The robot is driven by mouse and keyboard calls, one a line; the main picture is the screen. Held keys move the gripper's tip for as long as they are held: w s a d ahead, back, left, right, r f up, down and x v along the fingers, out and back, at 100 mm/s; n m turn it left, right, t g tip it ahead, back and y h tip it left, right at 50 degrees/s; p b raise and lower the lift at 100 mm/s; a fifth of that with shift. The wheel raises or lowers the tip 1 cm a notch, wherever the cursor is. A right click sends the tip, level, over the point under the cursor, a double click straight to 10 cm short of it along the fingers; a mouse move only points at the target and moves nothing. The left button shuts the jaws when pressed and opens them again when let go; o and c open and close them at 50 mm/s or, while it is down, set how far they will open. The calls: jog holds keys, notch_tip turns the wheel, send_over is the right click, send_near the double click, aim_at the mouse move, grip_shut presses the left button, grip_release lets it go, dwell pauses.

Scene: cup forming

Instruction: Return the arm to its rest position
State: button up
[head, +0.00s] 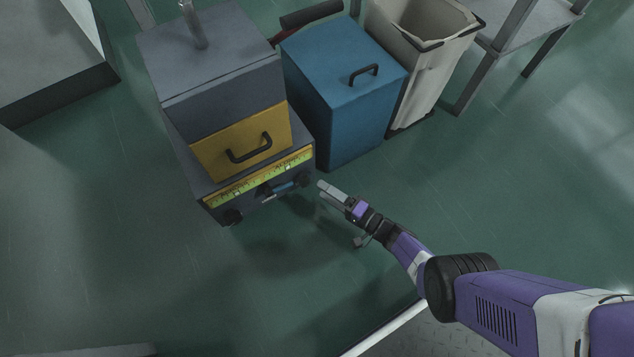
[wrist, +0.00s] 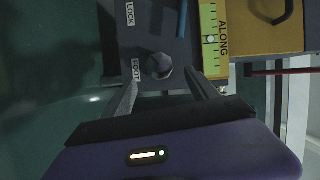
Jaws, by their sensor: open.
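My arm reaches from the lower right of the head view, with its purple and black links extended toward the middle. My gripper (head: 324,191) is at its end, close to the lower right corner of a grey machine (head: 208,62). In the wrist view, the two fingers of my gripper (wrist: 162,90) stand apart. A dark round knob or foot (wrist: 160,66) shows beyond and between them. Labels reading LOCK (wrist: 131,14) and FOOT (wrist: 136,69) are beside it. Nothing is held. I cannot tell whether a finger touches the machine.
The machine has a yellow front (head: 230,155) with a black handle and a yellow-green scale strip (head: 262,177). A blue cabinet (head: 330,85) and a beige bin (head: 425,75) stand to its right. Open green floor (head: 530,190) lies to the right.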

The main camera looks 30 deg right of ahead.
jog(key=shift+v, duration=0.75)
